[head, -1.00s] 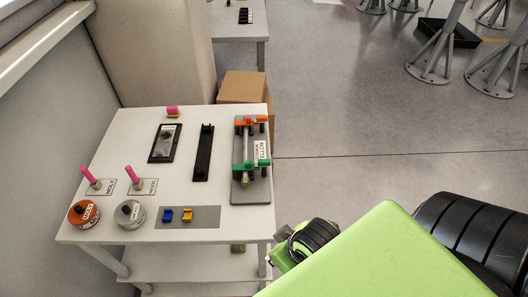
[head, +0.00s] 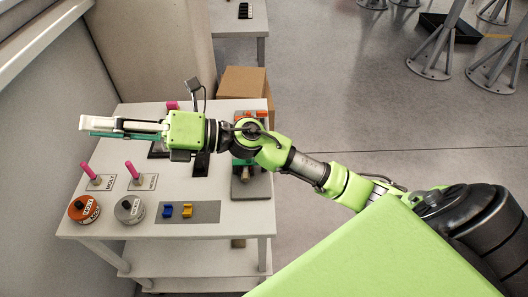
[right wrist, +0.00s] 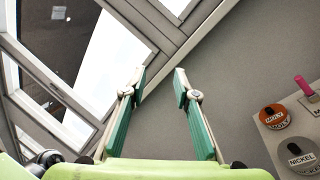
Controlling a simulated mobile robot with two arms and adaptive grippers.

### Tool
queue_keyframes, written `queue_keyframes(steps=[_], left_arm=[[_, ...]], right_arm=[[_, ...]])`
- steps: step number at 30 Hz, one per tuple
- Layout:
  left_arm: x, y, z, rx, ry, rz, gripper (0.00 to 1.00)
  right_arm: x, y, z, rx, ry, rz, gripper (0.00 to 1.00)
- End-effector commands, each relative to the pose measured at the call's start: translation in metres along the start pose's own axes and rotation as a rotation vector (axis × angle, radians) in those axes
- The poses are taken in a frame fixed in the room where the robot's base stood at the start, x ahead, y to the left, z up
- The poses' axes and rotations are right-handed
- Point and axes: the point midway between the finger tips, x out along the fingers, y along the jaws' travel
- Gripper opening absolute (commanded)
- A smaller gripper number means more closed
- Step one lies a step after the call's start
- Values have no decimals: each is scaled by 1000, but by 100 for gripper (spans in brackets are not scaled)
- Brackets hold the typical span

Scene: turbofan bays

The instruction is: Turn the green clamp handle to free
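The green clamp handle (head: 240,162) is on the grey clamp fixture (head: 251,190) at the table's right side. Most of it is hidden behind my right arm, so how it is turned cannot be seen now. An orange handle (head: 263,114) shows at the fixture's far end. My right gripper (head: 82,129) reaches leftward past the table's left edge, well away from the fixture. In the right wrist view its two green-padded fingers (right wrist: 160,82) are apart with nothing between them. My left gripper is not in view.
The white table (head: 215,245) holds an orange tin (head: 83,209), a grey tin (head: 129,209), pink-handled brushes (head: 134,172), and a grey mat (head: 205,211) with blue and yellow pieces. A cardboard box (head: 243,90) stands behind. A wall and windows (right wrist: 110,55) lie beyond the gripper.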

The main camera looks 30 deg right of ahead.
Motion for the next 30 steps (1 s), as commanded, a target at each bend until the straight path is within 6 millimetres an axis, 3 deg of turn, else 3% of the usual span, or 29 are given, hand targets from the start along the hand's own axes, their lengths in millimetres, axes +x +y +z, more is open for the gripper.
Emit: queue_keyframes(steps=[3, 6, 8, 9, 12, 15, 18, 21, 25, 30], left_arm=[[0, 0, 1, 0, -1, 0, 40], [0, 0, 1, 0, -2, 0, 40], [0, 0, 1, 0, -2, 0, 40], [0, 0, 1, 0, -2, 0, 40], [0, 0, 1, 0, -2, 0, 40], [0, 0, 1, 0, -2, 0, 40], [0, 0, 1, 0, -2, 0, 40], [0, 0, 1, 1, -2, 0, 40], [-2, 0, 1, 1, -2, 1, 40], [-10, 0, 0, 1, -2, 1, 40]], right_arm=[[-10, -30, -39, -271, 354, -80, 28], [-46, -73, -55, -454, 648, -194, 28], [-78, -101, -51, -542, 821, -284, 28], [-104, -118, -45, -587, 933, -352, 28], [-172, -147, -13, -657, 1182, -536, 28], [-237, -157, 25, -664, 1376, -710, 28], [-286, -152, 56, -637, 1506, -848, 28], [-316, -145, 76, -605, 1580, -936, 28], [-332, -142, 82, -582, 1619, -979, 28], [-339, -158, 70, -577, 1623, -979, 28]])
